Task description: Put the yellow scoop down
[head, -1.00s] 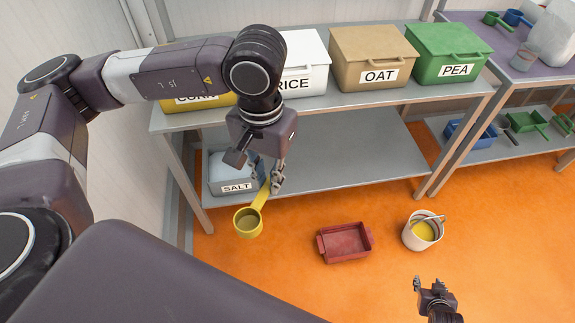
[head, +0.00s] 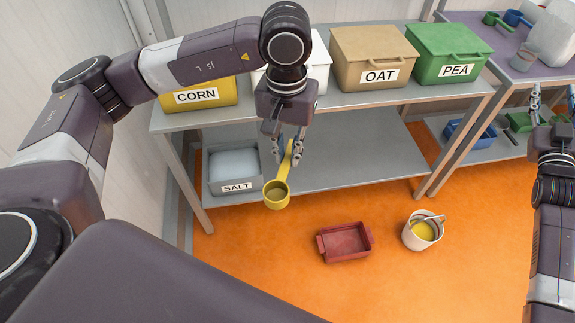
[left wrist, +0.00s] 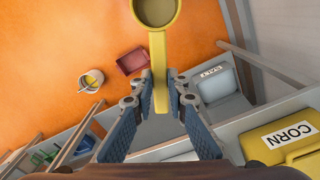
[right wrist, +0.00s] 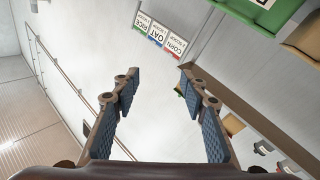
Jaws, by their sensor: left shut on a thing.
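The yellow scoop (head: 277,194) hangs from my left gripper (head: 290,150) in the head view, with its cup toward the front edge of the lower shelf. The left wrist view shows its handle (left wrist: 159,75) between the closed fingers of the left gripper (left wrist: 161,80) and its cup at the top edge. The cup looks empty. The scoop is held up in the air. My right gripper (head: 553,105) is at the right side of the head view, by the right-hand shelf. In the right wrist view its fingers (right wrist: 155,85) are apart with nothing between them.
The lower shelf (head: 350,150) is bare right of the SALT bin (head: 235,170). CORN (head: 198,95), OAT (head: 375,60) and PEA (head: 450,55) bins stand above. A red tray (head: 345,243) and white bucket (head: 418,234) stand on the orange floor.

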